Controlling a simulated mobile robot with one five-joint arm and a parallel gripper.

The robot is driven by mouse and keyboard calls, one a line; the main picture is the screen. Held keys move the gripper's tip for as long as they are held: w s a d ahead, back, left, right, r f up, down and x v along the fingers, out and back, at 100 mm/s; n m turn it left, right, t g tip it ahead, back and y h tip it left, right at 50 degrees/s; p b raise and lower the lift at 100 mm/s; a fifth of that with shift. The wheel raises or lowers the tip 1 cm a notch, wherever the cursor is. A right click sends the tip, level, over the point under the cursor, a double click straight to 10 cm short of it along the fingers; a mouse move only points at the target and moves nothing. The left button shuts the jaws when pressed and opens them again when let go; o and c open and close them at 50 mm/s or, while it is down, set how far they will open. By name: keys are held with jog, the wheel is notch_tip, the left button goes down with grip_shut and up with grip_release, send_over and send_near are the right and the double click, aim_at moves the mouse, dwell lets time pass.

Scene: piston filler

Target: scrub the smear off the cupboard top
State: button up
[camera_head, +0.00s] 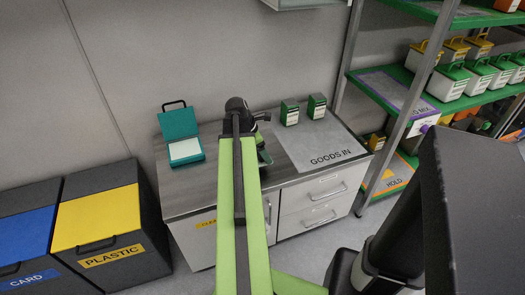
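The cupboard (226,174) stands against the wall with a grey wood-look top. My green arm reaches out over the middle of the top and covers part of it. My gripper (264,153) is mostly hidden behind the arm; only a small dark and green part shows at its right, low over the top. I cannot tell whether it holds anything. No smear shows on the visible top; the part behind my arm is hidden. An open teal case (181,125) with a white pad inside sits on the left of the top.
A grey "GOODS IN" mat (322,150) covers the top's right side. Two green-and-white boxes (289,113) (317,106) stand at its back edge. Card (27,222) and plastic bins (98,218) stand at left, a loaded rack (393,88) at right. Bare top lies between case and arm.

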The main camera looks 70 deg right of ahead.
jog(key=shift+r, duration=0.7)
jog(key=shift+p, duration=0.3)
notch_tip(320, 180, up, 3)
jog(key=p, duration=0.3)
jog(key=shift+r, duration=0.15)
jog(key=shift+s, duration=0.1)
